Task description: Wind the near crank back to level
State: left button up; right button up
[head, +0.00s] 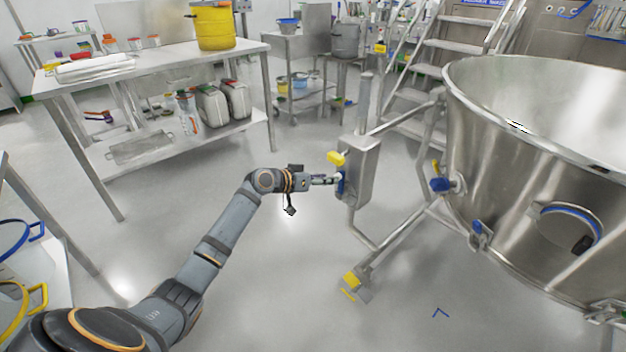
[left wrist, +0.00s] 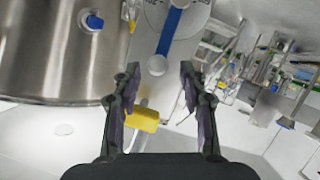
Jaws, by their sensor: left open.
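The near crank shows as a blue arm (left wrist: 172,35) with a pale round knob (left wrist: 157,65) at one end, in front of a pale plate with dark markings. In the head view its blue part (head: 341,184) is on the left face of an upright steel box (head: 360,168), mostly hidden by my gripper. My left gripper (head: 330,180) is at that face. In the left wrist view its open fingers (left wrist: 158,78) stand on either side of the pale knob; I cannot tell whether they touch it. A yellow block (left wrist: 142,119) shows lower between the fingers. My right gripper is not in view.
A large steel bowl (head: 540,110) on a tubular frame stands to the right of the box. A yellow knob (head: 336,158) sticks out just above my gripper. A steel table (head: 165,62) stands behind on the left. The floor beneath my arm is clear.

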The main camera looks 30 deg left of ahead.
pick_arm(q)
jog(key=v, duration=0.8)
